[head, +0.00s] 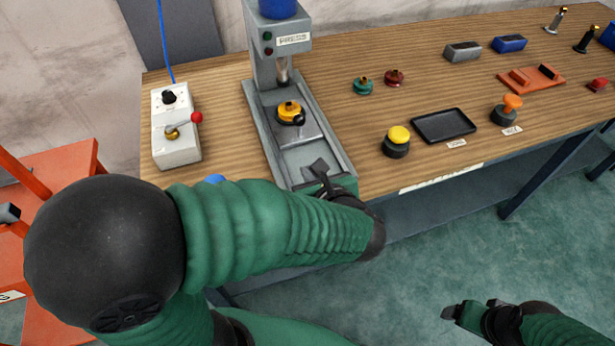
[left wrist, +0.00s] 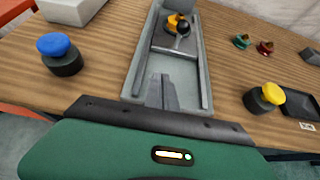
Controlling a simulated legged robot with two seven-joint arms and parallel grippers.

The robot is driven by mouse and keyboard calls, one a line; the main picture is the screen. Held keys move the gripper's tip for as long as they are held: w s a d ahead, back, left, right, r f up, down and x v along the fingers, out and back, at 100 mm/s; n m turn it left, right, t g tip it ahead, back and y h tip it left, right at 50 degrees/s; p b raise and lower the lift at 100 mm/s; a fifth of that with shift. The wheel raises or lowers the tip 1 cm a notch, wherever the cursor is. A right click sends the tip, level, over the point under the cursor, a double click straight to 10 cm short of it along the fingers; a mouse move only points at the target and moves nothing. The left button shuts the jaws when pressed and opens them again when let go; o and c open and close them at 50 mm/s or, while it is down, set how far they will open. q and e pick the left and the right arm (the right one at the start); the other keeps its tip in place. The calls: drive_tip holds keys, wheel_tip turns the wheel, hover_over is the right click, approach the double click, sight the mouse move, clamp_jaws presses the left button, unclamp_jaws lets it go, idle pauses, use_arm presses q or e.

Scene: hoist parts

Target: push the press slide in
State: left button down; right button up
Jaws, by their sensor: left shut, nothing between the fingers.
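The grey press (head: 262,62) stands on the wooden bench, with a flat slide (head: 314,131) in its track. The slide carries a yellow-and-black part with a black knob (head: 299,118). In the head view the part shows just below the ram. The left wrist view also shows the slide (left wrist: 171,53) and the knob (left wrist: 183,28). My left gripper (head: 319,168) is shut and empty over the front end of the track. In the left wrist view its fingertips (left wrist: 162,78) point along the track, apart from the slide. My right gripper (head: 463,310) hangs over the floor, away from the bench.
A control box (head: 175,140) with a red-tipped lever stands left of the press. A blue button (left wrist: 60,52) is left of the track, and a yellow button (head: 397,140) is right of it.

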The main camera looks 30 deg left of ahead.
sight(285, 132)
use_arm(q)
drive_tip(key=b+x, duration=0.3)
drive_tip(key=x, duration=0.6)
drive_tip(key=shift+s+d+f, duration=0.1)
drive_tip(key=shift+s, duration=0.05)
drive_tip(key=shift+w+a, duration=0.95)
drive_tip(key=shift+a, duration=0.1)
drive_tip(key=shift+w+a+r, duration=0.25)
drive_tip(key=shift+w+a, duration=0.1)
drive_tip(key=shift+a, duration=0.2)
drive_tip(key=w+a, duration=0.1)
drive_tip(key=a, duration=0.1)
drive_tip(key=w+a, duration=0.1)
drive_tip(key=w, duration=0.1)
drive_tip(key=shift+w+a, duration=0.2)
drive_tip(key=shift+a, duration=0.25)
drive_tip(key=shift+r, duration=0.1)
